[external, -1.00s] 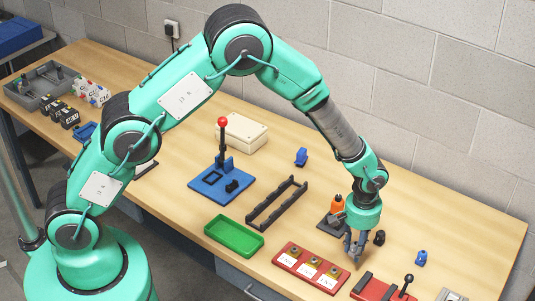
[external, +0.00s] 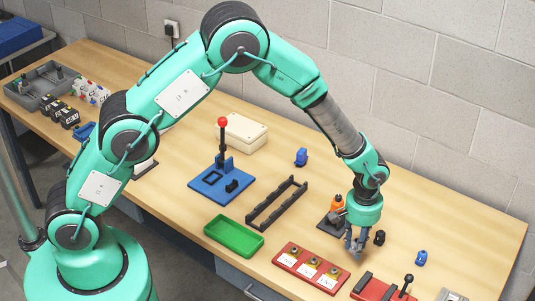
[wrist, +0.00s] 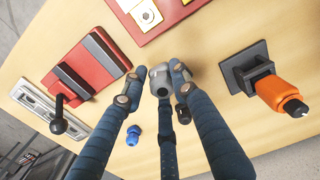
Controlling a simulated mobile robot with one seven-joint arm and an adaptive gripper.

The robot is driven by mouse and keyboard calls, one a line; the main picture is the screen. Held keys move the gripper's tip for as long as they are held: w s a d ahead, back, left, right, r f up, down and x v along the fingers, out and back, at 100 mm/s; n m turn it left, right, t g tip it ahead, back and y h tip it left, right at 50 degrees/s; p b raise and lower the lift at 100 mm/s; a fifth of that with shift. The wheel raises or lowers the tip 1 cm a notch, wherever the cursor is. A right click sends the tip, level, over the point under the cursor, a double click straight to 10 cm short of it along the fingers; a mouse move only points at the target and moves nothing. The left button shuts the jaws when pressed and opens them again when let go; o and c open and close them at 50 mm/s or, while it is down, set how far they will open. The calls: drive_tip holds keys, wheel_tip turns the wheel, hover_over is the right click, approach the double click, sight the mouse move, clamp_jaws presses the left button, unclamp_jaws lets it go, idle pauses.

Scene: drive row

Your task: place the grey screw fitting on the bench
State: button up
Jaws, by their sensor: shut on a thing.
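The grey screw fitting (wrist: 160,76) is a small round grey piece with a dark hole, seen between the fingertips in the wrist view. My gripper (wrist: 156,88) is shut on it, with dark blue-grey fingers around it. In the external view my gripper (external: 355,248) points down just above the bench (external: 440,225), behind the red tray's right end. The fingers mostly hide the fitting there. I cannot tell whether the fitting touches the bench.
A red tray (external: 276,258) with labelled brass pieces is left of my gripper. A red lever fixture (external: 372,287) is in front. An orange-topped piece (external: 337,201) on a black base, a black part (external: 379,237) and a blue part (external: 421,257) are close.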

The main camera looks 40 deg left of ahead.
drive_tip(key=r, duration=1)
drive_tip(key=shift+w+a, duration=0.25)
drive_tip(key=shift+a, duration=0.15)
drive_tip(key=w+a+n, duration=0.1)
drive_tip(key=w+a, duration=0.1)
drive_tip(key=a, duration=0.1)
drive_tip(key=w+a+n+p, duration=0.1)
drive_tip(key=w+a, duration=0.2)
drive_tip(key=a, duration=0.1)
drive_tip(key=w+a, duration=0.3)
drive_tip(key=a, duration=0.1)
drive_tip(key=shift+a+n, duration=0.1)
drive_tip(key=shift+n, duration=0.3)
drive_tip(key=w+a+n+p, duration=0.1)
drive_tip(key=w+a+n, duration=0.15)
drive_tip(key=a, duration=0.95)
drive_tip(key=w+a+n+p, duration=0.2)
drive_tip(key=w+a, duration=0.2)
drive_tip(key=a, duration=0.8)
drive_tip(key=w+a+n+p, duration=0.1)
drive_tip(key=w+a+n, duration=0.2)
drive_tip(key=a, duration=0.9)
drive_tip(key=f, duration=1.1)
drive_tip(key=shift+s+a, duration=0.2)
drive_tip(key=shift+s, duration=0.05)
drive_tip(key=shift+w, duration=0.1)
